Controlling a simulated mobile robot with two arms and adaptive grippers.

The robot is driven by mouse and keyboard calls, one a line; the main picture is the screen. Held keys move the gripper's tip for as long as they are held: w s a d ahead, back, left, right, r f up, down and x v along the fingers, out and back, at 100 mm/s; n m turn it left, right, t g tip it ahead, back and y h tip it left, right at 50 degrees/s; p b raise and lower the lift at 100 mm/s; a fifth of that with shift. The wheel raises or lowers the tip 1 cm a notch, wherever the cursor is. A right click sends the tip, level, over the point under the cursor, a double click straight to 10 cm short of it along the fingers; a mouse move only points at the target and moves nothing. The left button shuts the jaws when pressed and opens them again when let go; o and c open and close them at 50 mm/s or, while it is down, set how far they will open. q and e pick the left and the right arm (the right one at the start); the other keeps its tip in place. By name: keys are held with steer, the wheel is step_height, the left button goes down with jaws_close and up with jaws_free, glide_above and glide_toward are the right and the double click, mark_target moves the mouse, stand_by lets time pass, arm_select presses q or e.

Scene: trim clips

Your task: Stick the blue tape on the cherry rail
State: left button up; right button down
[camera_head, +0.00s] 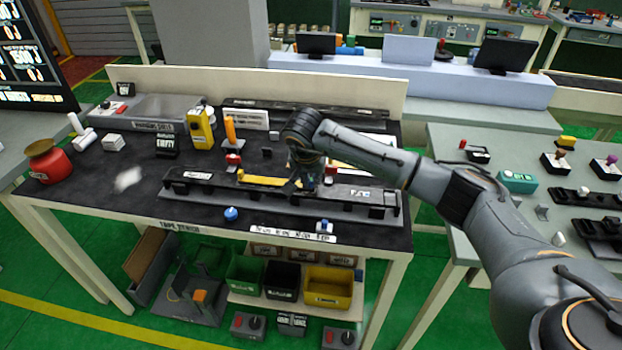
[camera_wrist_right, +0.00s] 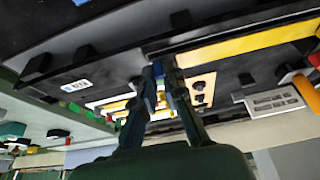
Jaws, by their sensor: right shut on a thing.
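A long dark rail (camera_head: 225,194) lies along the front of the black-topped bench, with a yellow strip (camera_head: 262,180) on its top; the yellow strip also shows in the wrist view (camera_wrist_right: 245,45). Which rail is the cherry one I cannot read. My right gripper (camera_head: 306,184) is low over the right half of this rail. In the wrist view its fingers (camera_wrist_right: 164,88) are close together, shut on a small blue piece (camera_wrist_right: 150,88), apparently the blue tape. The fingers hide most of it, and contact with the rail cannot be told. My left gripper is not in view.
A second dark rail (camera_head: 300,108) runs along the back. A red pot (camera_head: 50,162), a yellow device (camera_head: 201,128) and a blue knob (camera_head: 231,214) stand on the bench. Bins (camera_head: 328,287) sit below. The bench's front left is mostly clear.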

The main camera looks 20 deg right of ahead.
stand_by(0.4)
steer(key=c, duration=1.3)
jaws_free()
steer(key=shift+c, duration=0.2)
